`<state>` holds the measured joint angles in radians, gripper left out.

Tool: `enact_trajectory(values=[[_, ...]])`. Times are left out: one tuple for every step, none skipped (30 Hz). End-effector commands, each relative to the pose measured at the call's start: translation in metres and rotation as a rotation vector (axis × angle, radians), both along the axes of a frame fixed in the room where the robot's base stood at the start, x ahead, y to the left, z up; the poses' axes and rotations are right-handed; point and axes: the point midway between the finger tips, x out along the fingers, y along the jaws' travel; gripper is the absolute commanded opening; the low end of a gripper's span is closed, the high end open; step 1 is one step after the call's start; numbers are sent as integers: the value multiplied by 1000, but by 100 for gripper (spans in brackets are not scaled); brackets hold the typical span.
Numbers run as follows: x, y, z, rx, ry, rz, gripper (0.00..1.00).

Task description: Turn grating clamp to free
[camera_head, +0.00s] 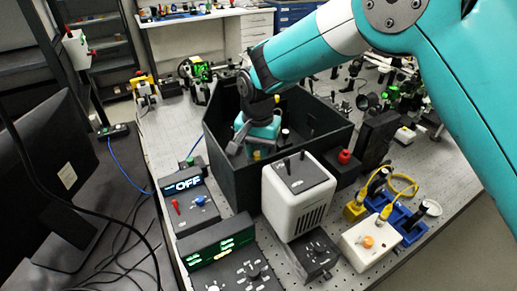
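My arm reaches in from the upper right, and my gripper (238,146) points down inside an open dark box (228,175) on the bench. One grey finger shows; the other finger is not clear, so I cannot tell how far the gripper is open. A small yellow part (257,155) is just right of the finger, and a dark knob with a pale top (285,132) stands further right inside the box. I cannot make out which part is the grating clamp; the gripper and box wall hide much of the inside.
A white vented unit (292,205) stands close in front of the box. A console with an "OFF" display (188,184) is at the left, with a green-lit panel (222,248) below. A red-knobbed dark block (344,162) sits right of the box. A monitor (55,165) fills the far left.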

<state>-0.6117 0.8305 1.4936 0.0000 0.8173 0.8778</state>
Motion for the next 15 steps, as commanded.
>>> enact_trajectory(values=[[0, 0, 0, 0, 0, 0, 0], [0, 0, 0, 0, 0, 0, 0], [0, 0, 0, 0, 0, 0, 0], [0, 0, 0, 0, 0, 1, 0], [0, 0, 0, 0, 0, 2, 0], [0, 0, 0, 0, 0, 6, 0], [0, 0, 0, 0, 0, 10, 0], [0, 0, 0, 0, 0, 15, 0], [0, 0, 0, 0, 0, 23, 0], [0, 0, 0, 0, 0, 31, 0], [0, 0, 0, 0, 0, 42, 0], [0, 0, 0, 0, 0, 57, 0], [0, 0, 0, 0, 0, 72, 0], [0, 0, 0, 0, 0, 87, 0], [0, 0, 0, 0, 0, 112, 0]])
